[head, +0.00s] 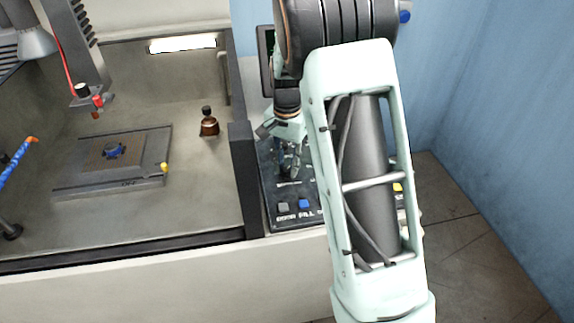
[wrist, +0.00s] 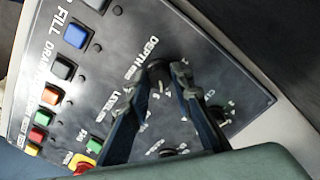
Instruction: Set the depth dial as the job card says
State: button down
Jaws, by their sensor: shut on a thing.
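The depth dial (wrist: 157,74) is a dark round knob beside the printed word DEPTH on the black control panel (wrist: 185,30). My gripper (wrist: 163,77) has its two fingers on either side of this dial and is shut on it. The fingers hide part of the dial and its scale, and I cannot read its pointer. In the head view my gripper (head: 287,172) reaches down to the panel (head: 268,165), and my arm covers the panel's right part. I cannot see a job card in either view.
Beside the dial are a blue FILL button (wrist: 76,36), a grey DRAIN button (wrist: 63,68) and a red stop button (wrist: 82,165). Left of the panel, the open bench chamber holds a flat plate (head: 75,165) and a brown bottle (head: 209,126).

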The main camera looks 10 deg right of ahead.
aim_at(287, 169)
jog(key=c, duration=1.7)
grip_release()
notch_tip(287, 169, up, 12)
jog(key=shift+r, duration=0.1)
